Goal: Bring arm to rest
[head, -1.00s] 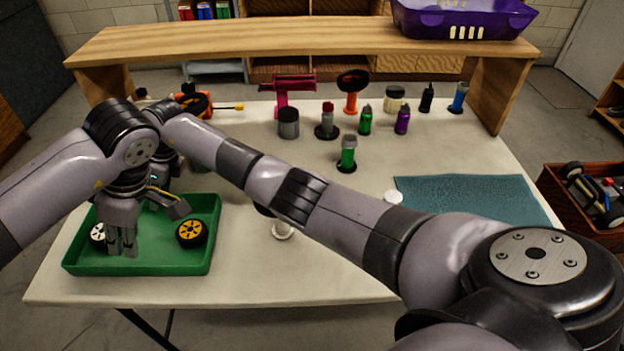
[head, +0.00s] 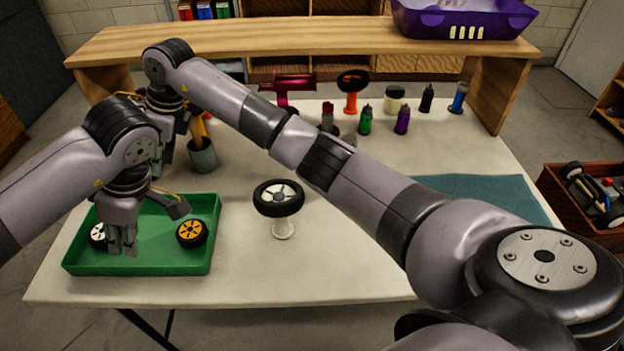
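My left gripper (head: 122,243) points down into the green tray (head: 190,265), between a white-hubbed wheel (head: 97,235) and a yellow-hubbed wheel (head: 192,233). Its fingers look close together, but I cannot tell whether they are open or shut, or on anything. My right arm (head: 330,165) reaches from the lower right across the table to the far left. Its wrist (head: 165,100) is raised near the wooden shelf's left end. The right gripper (head: 166,142) hangs below, behind my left arm, with its fingers largely hidden.
A grey cup (head: 202,155) stands near the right gripper. Several bottles stand below the wooden shelf (head: 300,37). A teal mat (head: 490,195) lies at right. The front middle of the table is clear.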

